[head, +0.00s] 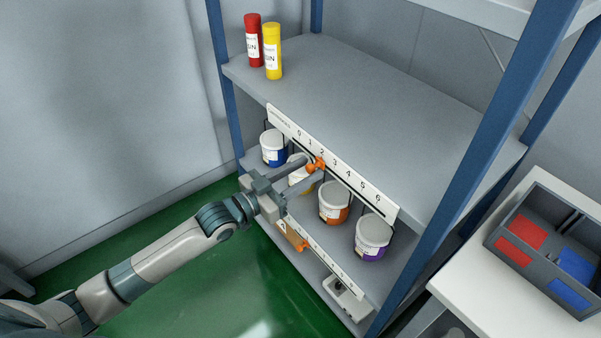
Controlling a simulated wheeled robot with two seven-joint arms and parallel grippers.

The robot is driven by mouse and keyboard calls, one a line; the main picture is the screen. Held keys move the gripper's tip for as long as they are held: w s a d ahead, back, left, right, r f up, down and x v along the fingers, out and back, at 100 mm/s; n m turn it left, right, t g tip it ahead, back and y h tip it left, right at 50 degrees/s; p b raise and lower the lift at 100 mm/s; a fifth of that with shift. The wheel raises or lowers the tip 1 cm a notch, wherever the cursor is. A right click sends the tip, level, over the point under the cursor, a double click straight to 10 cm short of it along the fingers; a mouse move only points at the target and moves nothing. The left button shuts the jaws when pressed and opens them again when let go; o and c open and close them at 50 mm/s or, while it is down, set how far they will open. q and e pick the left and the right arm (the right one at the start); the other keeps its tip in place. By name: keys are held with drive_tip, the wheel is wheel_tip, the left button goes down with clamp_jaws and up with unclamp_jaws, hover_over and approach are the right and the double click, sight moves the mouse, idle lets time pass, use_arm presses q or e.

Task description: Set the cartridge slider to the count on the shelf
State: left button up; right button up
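Two cartridges stand upright on the upper shelf (375,105): a red one (253,40) and a yellow one (272,52). A white scale strip (365,187) on that shelf's front edge is numbered 0 to 6. Its orange cartridge slider (318,163) sits below about the 2. My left gripper (314,166) reaches in from the left, its two fingers apart on either side of the slider. I cannot tell whether they press on it. The fingers partly hide the slider. My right gripper is not in view.
Below stand labelled tubs, including a blue one (273,147), an orange one (334,203) and a purple one (372,238). A lower strip has another orange slider (303,244). A grey bin (531,229) with red and blue panels stands on the white table (477,287).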

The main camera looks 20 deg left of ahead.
use_arm(q)
drive_tip(key=shift+s+a, duration=0.3)
drive_tip(key=shift+s, duration=0.1)
drive_tip(key=b+v, duration=0.2)
drive_tip(key=v, duration=1.4)
drive_tip(key=shift+s, duration=0.2)
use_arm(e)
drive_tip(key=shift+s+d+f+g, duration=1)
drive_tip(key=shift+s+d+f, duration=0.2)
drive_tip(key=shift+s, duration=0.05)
use_arm(q)
drive_tip(key=shift+a, duration=0.1)
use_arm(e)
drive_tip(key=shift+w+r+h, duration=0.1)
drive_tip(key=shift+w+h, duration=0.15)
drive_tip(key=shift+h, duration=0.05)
